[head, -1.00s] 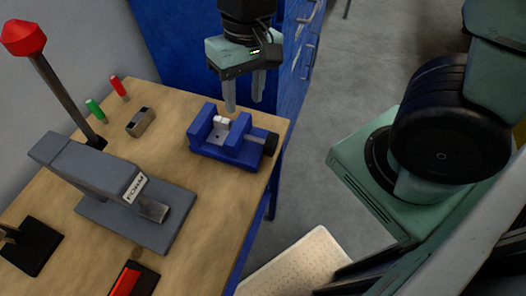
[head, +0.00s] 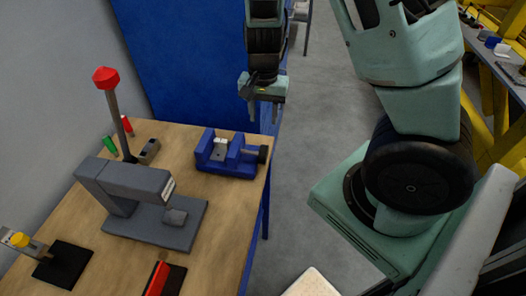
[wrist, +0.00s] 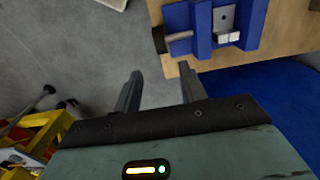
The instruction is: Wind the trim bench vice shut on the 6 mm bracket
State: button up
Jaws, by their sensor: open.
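The blue bench vice (head: 232,160) sits on the right edge of the bench. Its black round handle (head: 262,154) points right, past the edge; it also shows in the wrist view (wrist: 158,40) on a grey screw (wrist: 180,37). A small grey plate (wrist: 224,18) and a white block (wrist: 229,38) lie between the jaws. I cannot tell for sure which is the bracket, or whether the jaws touch it. My gripper (head: 262,116) is open and empty, fingers down, near the handle end and apart from it. Its two fingers show in the wrist view (wrist: 160,76).
On the wooden bench (head: 215,195) stand a grey press (head: 130,185) with a red-topped lever, a small metal block (head: 149,150), red and green pegs and a red-and-black item (head: 163,278). A blue cabinet (head: 200,60) stands behind. Open floor lies right of the bench.

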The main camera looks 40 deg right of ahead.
aim_at(263, 147)
notch_tip(263, 147, down, 14)
jog(key=b, duration=0.2)
jog(key=shift+b, duration=0.4)
jog(key=shift+r, duration=0.1)
grip_shut()
